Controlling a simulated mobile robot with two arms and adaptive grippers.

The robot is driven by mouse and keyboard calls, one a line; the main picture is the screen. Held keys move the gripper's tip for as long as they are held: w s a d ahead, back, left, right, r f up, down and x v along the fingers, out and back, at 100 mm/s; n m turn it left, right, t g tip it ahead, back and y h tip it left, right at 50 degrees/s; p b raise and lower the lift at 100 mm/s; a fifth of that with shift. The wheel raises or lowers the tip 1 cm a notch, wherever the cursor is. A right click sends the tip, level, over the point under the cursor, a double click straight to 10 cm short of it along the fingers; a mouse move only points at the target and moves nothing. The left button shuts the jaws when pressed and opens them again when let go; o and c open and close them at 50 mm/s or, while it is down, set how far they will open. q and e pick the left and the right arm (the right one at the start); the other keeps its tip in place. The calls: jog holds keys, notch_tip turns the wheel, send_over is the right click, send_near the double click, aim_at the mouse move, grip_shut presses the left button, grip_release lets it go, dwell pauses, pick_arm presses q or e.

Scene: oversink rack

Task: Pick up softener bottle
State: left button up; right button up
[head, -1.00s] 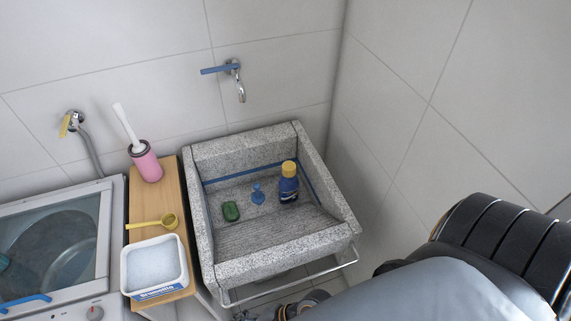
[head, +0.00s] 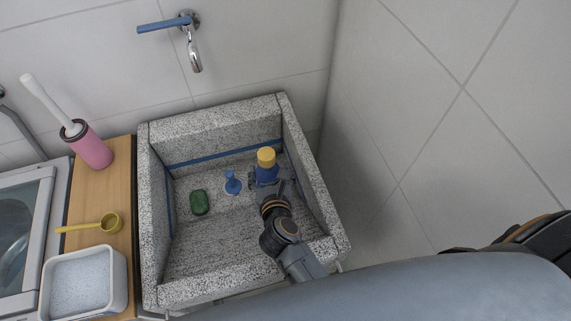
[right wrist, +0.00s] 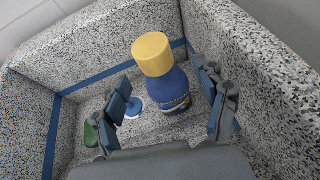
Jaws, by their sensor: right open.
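The softener bottle (head: 266,168), blue with a yellow cap, stands upright in the granite sink (head: 158,290) towards its back right. My right gripper (head: 270,190) reaches into the sink from the front and partly covers the bottle's lower body. In the right wrist view the bottle (right wrist: 168,85) stands between and beyond the two open fingers (right wrist: 168,100), with no clear contact visible. My left gripper is not in view.
A blue plunger-like item (head: 232,183) and a green soap bar (head: 200,203) lie left of the bottle. The sink walls rise close to the right. A wooden shelf (head: 98,205) holds a pink brush holder (head: 92,148), yellow scoop (head: 108,223) and powder box (head: 84,284).

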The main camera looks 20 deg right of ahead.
aim_at(267, 165)
jog(key=shift+a+r, duration=0.1)
jog(key=shift+a, duration=0.25)
jog(key=shift+x, duration=0.8)
jog(key=x, duration=0.3)
jog(key=shift+d, duration=0.1)
jog(key=shift+x, duration=0.75)
jog(key=shift+w, duration=0.1)
jog(key=shift+c, duration=0.2)
jog(key=c, duration=1.1)
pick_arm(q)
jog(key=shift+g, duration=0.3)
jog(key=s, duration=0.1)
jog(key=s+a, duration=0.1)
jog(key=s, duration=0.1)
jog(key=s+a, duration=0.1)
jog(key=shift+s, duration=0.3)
pick_arm(e)
jog(key=shift+r, duration=0.1)
grip_shut()
